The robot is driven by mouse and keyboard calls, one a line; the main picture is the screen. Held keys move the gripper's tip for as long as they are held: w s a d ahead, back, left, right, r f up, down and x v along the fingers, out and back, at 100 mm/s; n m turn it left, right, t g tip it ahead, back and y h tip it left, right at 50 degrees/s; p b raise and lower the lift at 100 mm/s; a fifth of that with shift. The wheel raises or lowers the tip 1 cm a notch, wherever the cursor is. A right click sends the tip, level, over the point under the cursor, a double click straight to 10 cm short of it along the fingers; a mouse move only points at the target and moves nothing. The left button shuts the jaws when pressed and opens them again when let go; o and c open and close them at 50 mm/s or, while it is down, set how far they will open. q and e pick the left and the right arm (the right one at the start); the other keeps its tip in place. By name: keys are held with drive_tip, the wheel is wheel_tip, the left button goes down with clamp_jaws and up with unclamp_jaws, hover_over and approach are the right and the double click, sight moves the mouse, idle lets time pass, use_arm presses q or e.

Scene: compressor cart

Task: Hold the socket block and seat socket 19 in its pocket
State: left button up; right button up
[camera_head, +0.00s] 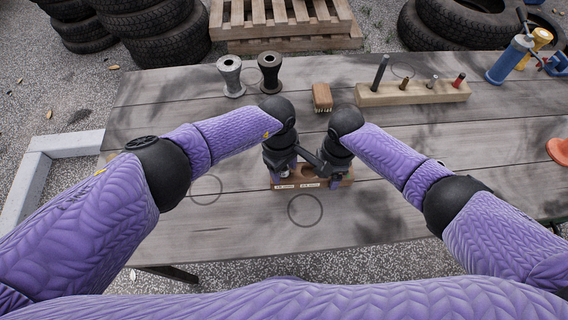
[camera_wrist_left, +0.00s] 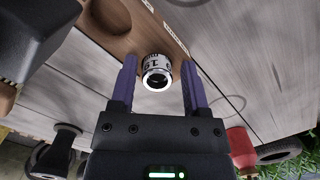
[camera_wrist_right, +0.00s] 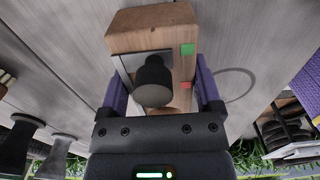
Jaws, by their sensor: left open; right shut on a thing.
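The wooden socket block (camera_head: 347,177) lies on the table in front of me, mostly hidden by my grippers; two white labels show on its front. My right gripper (camera_wrist_right: 158,95) is shut across the block. In the right wrist view a dark cylinder (camera_wrist_right: 153,80) stands before the block's metal plate, between the fingers. Socket 19 (camera_wrist_left: 157,72), a short metal socket with a white numbered band, stands at the block (camera_wrist_left: 125,28) in the left wrist view. My left gripper (camera_wrist_left: 157,88) is open, its fingers on either side of the socket. How deep the socket sits cannot be told.
A grey spool (camera_head: 231,76) and a dark spool (camera_head: 270,72) stand at the back left. A brush (camera_head: 322,97) and a wooden rack with pegs (camera_head: 415,94) stand behind my grippers. A blue canister (camera_head: 510,60) is at the back right. The front tabletop is clear.

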drive_tip(key=shift+a, duration=0.1)
use_arm(q)
wheel_tip(320, 180, up, 12)
drive_tip(key=w, duration=0.1)
drive_tip(key=shift+a, duration=0.45)
